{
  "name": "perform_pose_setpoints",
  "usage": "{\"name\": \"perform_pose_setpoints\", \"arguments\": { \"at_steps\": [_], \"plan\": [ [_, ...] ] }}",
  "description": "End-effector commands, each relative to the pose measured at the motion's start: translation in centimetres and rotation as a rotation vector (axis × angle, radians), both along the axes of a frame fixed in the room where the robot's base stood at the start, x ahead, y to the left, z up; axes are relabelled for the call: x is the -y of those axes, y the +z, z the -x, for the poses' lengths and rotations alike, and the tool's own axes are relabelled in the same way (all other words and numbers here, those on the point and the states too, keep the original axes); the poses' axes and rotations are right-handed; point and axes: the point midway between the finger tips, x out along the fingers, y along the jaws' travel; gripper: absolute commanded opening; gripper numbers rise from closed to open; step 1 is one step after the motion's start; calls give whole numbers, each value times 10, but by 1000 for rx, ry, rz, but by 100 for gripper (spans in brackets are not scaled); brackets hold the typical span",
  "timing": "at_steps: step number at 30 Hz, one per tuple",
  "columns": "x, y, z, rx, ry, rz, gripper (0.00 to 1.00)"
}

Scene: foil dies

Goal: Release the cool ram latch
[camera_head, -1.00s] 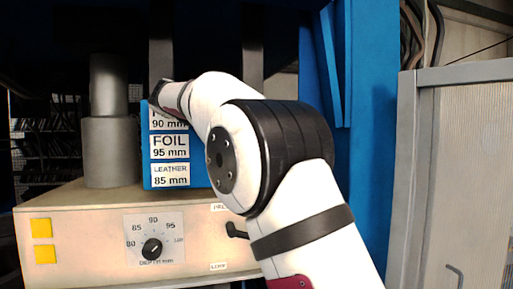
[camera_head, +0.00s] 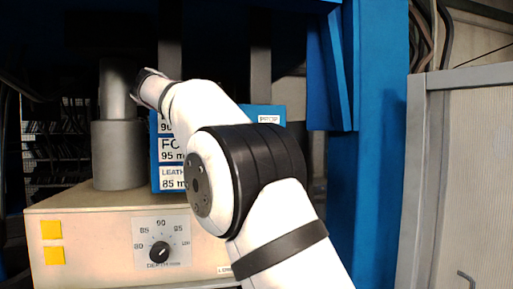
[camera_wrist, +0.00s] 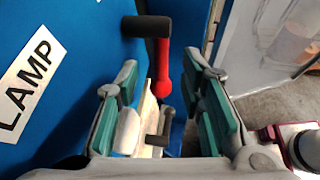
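No part is readably marked as the cool ram latch. In the wrist view, a red lever (camera_wrist: 163,72) with a black grip (camera_wrist: 147,26) stands out from a blue panel, beyond and between my fingertips. A small dark crank-shaped handle (camera_wrist: 160,138) shows lower down between the fingers, in front of a beige surface. My gripper (camera_wrist: 161,85) is open, with green pads apart and nothing between them that I can tell is gripped. In the head view the gripper is hidden behind my arm. A grey ram-like cylinder (camera_head: 118,155) stands on the beige box (camera_head: 100,215).
A white label (camera_wrist: 30,88) reading "LAMP", perhaps cut off, is on the blue panel. The box has a depth dial (camera_head: 160,251) and yellow squares (camera_head: 52,230). A blue post (camera_head: 372,150) and grey-framed panel (camera_head: 465,170) stand right.

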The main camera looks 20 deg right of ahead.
Motion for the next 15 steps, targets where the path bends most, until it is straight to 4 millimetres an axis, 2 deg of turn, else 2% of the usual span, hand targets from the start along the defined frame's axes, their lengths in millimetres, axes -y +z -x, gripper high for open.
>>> {"name": "perform_pose_setpoints", "arguments": {
  "at_steps": [6,15],
  "plan": [
    [-13,7,1,0,-1,1,36],
    [-15,8,1,0,-1,1,36]
  ]
}}
